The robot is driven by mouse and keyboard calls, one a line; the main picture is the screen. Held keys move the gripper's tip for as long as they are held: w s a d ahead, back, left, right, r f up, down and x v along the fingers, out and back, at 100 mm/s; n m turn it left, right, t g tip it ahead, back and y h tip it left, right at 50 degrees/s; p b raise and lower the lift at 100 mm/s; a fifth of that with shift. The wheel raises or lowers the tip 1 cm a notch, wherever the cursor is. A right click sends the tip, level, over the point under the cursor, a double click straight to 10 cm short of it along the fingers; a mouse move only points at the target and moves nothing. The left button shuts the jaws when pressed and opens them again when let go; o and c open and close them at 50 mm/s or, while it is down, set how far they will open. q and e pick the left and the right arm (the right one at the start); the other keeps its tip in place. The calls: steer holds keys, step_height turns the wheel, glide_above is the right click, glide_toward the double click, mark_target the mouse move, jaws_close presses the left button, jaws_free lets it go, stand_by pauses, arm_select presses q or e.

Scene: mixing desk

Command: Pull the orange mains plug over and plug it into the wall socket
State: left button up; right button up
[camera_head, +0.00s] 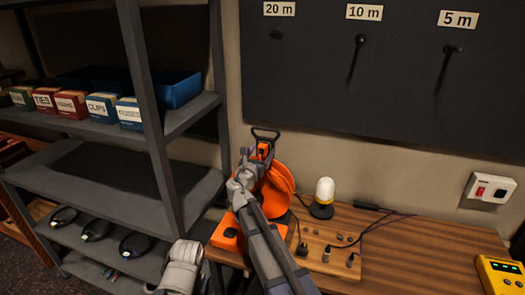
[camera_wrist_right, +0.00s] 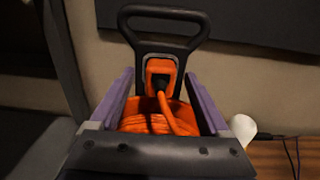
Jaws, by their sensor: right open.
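The orange mains plug (camera_wrist_right: 160,72) sits upright against the black handle frame of the cable reel, its orange cord running down to the wound cable. It also shows in the head view (camera_head: 264,149). The orange reel (camera_head: 281,184) stands at the desk's left end. My right gripper (camera_wrist_right: 160,88) is open, its two fingers to either side of the plug, with visible gaps; in the head view it reaches the top of the reel. The wall socket (camera_head: 490,190), a white plate with a red switch, is on the wall at right.
A lamp with a white dome (camera_head: 324,192) stands right of the reel, near a wooden board with knobs (camera_head: 327,249) and dark cables. A yellow device (camera_head: 502,275) is at the desk's front right. A grey shelf (camera_head: 105,125) stands at left. The desk's right middle is clear.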

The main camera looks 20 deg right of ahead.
mark_target(261, 152)
jaws_close()
stand_by(0.5)
steer(key=shift+s+a, duration=0.1)
steer(key=shift+s, duration=0.1)
stand_by(0.4)
steer(key=shift+v, duration=2.85)
